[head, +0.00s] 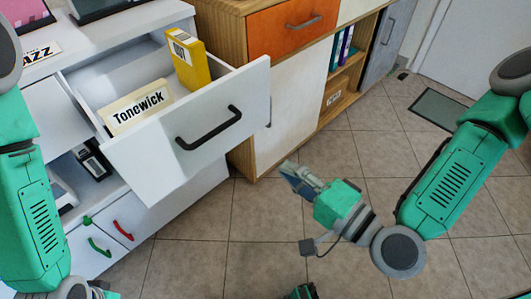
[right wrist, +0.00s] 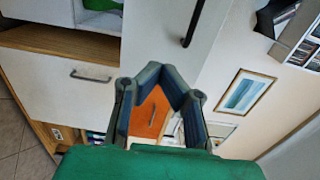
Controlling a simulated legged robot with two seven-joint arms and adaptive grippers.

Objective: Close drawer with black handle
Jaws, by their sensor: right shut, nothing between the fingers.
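The white drawer (head: 243,92) with the black handle (head: 209,128) is pulled well out of the white cabinet at the left of the head view.
A wooden cabinet with an orange drawer (head: 290,26) and a white door (head: 287,112) stands beyond the open drawer. Green (head: 98,247) and red (head: 122,230) handles sit low on the white cabinet. The tiled floor (head: 340,150) is clear around my right gripper.

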